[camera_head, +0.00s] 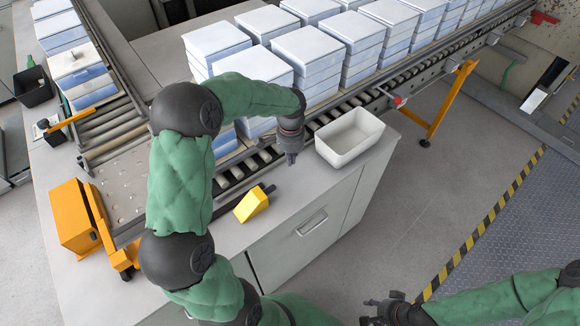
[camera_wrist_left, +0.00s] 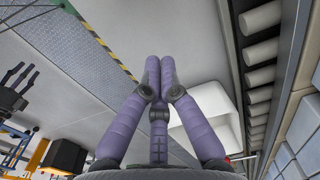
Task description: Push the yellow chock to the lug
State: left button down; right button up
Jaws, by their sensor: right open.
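The yellow chock (camera_head: 251,205) lies on the grey counter in front of the roller conveyor. A dark bar (camera_head: 230,206) runs just behind it, and its end shows to the right of the chock. I cannot tell which part is the lug. My left gripper (camera_head: 291,158) points down, to the right of and behind the chock, apart from it and close to the white bin. In the left wrist view its purple fingers (camera_wrist_left: 160,62) come together at the tips with nothing between them. My right gripper (camera_head: 382,309) is open and empty, low over the floor at the bottom.
An open white bin (camera_head: 350,155) stands on the counter right of my left gripper; it also shows in the left wrist view (camera_wrist_left: 208,128). Stacked lidded boxes (camera_head: 308,47) fill the conveyor behind. An orange block (camera_head: 73,216) stands at the left. Floor (camera_head: 400,215) is clear at right.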

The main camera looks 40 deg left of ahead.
aim_at(244, 210)
pick_arm(q)
jog(key=f, duration=0.4)
jog(key=f+b, duration=0.1)
jog(key=f, duration=0.3)
jog(key=shift+s+f, duration=0.2)
jog(key=shift+f, duration=0.2)
jog(key=s, duration=0.1)
jog(key=s+a, duration=0.1)
jog(key=shift+s+f+b, duration=0.25)
jog(key=shift+s+b, duration=0.05)
jog(key=shift+b, duration=0.05)
jog(key=shift+s, duration=0.65)
jog(key=shift+a, duration=0.1)
jog(key=s+a, duration=0.1)
jog(key=s, duration=0.4)
jog(key=s+a+p, duration=0.1)
jog(key=s, duration=0.3)
jog(key=s+a, duration=0.2)
jog(key=s, duration=0.3)
jog(key=shift+s+p, duration=0.35)
jog(key=shift+p, duration=0.05)
jog(key=shift+w, duration=0.1)
